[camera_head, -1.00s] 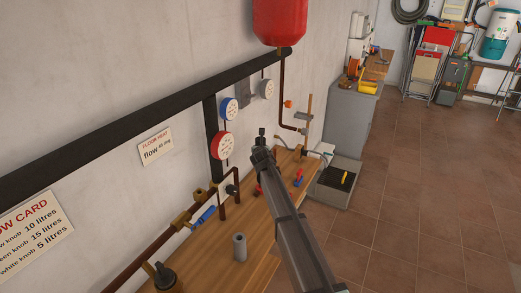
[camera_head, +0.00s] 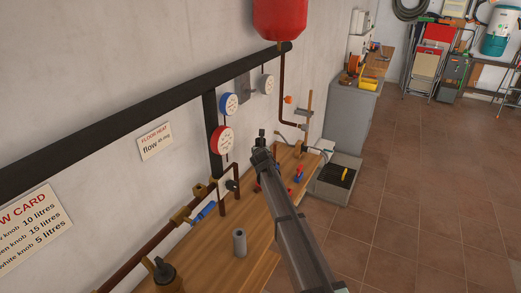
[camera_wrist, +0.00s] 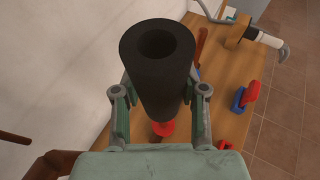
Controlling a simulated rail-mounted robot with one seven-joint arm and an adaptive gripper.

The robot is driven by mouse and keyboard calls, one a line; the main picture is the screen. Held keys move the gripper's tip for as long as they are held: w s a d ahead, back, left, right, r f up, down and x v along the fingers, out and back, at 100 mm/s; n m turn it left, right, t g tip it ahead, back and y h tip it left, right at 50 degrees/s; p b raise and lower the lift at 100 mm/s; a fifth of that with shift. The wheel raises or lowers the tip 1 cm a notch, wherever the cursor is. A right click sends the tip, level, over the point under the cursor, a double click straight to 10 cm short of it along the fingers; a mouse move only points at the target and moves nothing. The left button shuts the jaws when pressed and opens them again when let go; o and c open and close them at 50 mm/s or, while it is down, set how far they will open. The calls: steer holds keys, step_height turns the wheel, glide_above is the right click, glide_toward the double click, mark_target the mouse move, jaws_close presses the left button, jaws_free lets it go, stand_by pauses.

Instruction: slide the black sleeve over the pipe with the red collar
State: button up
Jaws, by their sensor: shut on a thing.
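The black sleeve (camera_wrist: 158,75) is a thick hollow cylinder. In the wrist view it is between the two fingers of my gripper (camera_wrist: 158,92), which is shut on it. Its open end faces the wrist camera. The red collar (camera_wrist: 163,129) shows just below the sleeve's lower end in that view. Most of the pipe with the collar is hidden by the sleeve and my gripper, and I cannot tell whether the sleeve is around it or only in line with it. In the head view my arm hides the sleeve.
A wooden bench (camera_head: 262,235) runs along the wall with a grey cylinder (camera_head: 240,242) standing on it. Brown pipework (camera_head: 160,240) lies on its wall side. A red-and-blue piece (camera_head: 298,176) is near the far end. Tiled floor is clear to the right.

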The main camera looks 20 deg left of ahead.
steer(key=shift+f+b, duration=0.35)
steer(key=shift+f, duration=0.6)
steer(key=shift+f, duration=0.7)
steer(key=shift+f+b, duration=1.85)
steer(key=shift+f, duration=1.85)
steer(key=shift+f, duration=0.35)
steer(key=shift+f+b, duration=0.6)
steer(key=shift+f, duration=0.3)
steer(key=o, duration=1.2)
steer(key=shift+o, duration=0.2)
steer(key=shift+s, duration=0.15)
